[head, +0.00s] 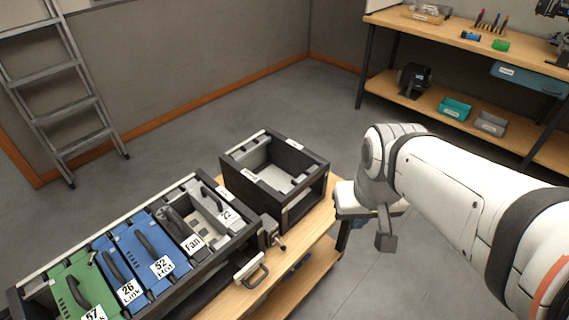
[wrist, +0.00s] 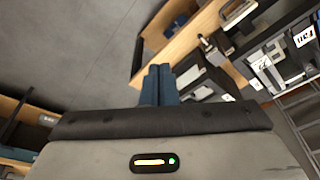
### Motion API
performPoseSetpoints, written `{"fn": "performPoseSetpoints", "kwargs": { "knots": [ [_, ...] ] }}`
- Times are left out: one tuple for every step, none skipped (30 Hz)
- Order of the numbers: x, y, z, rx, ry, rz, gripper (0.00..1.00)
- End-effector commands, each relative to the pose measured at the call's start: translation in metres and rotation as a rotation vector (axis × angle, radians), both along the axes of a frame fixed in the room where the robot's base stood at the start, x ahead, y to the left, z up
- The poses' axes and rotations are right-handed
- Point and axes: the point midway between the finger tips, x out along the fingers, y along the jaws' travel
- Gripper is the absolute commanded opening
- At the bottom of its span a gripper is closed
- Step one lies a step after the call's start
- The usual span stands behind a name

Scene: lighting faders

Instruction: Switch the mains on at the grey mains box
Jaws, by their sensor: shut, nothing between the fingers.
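In the head view a small grey box with a dark lever (head: 271,232) is fixed at the right end of the fader rack, on the bench; it looks like the mains box. It also shows in the wrist view (wrist: 210,46), beyond and to the right of my fingers. Its lever position is too small to read. My gripper (wrist: 159,68) is shut and empty, its two blue fingers together. It points down beside the bench's right edge, apart from the box. In the head view my wrist partly hides the fingers.
The rack (head: 185,190) holds green, blue and dark labelled fader modules. A black open crate (head: 315,168) stands behind the box. A ladder (head: 55,90) and a shelf bench (head: 460,45) stand farther off; the floor between is clear.

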Motion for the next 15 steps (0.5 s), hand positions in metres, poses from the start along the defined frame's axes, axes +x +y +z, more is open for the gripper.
{"fn": "performPoseSetpoints", "kwargs": {
  "knots": [
    [0.000, 0.000, 0.000, 0.000, 0.000, 0.000, 0.00],
    [0.000, 0.000, 0.000, 0.000, 0.000, 0.000, 0.00],
    [0.000, 0.000, 0.000, 0.000, 0.000, 0.000, 0.00],
    [0.000, 0.000, -0.001, 0.001, 0.001, -0.001, 0.00],
    [0.000, 0.000, -0.003, 0.004, 0.005, -0.002, 0.00],
    [0.001, 0.001, -0.008, 0.010, 0.012, -0.005, 0.00],
    [0.001, 0.001, -0.013, 0.018, 0.021, -0.008, 0.00],
    [0.002, 0.002, -0.019, 0.028, 0.032, -0.012, 0.00],
    [0.003, 0.003, -0.030, 0.047, 0.052, -0.019, 0.00],
    [0.004, 0.017, -0.039, 0.063, 0.070, -0.029, 0.00],
    [0.006, 0.022, -0.049, 0.082, 0.090, -0.037, 0.00],
    [0.008, 0.025, -0.064, 0.114, 0.120, -0.048, 0.00],
    [0.010, 0.028, -0.075, 0.140, 0.142, -0.056, 0.00],
    [0.013, 0.030, -0.087, 0.170, 0.166, -0.066, 0.00],
    [0.017, 0.032, -0.102, 0.212, 0.195, -0.077, 0.00]
  ]
}}
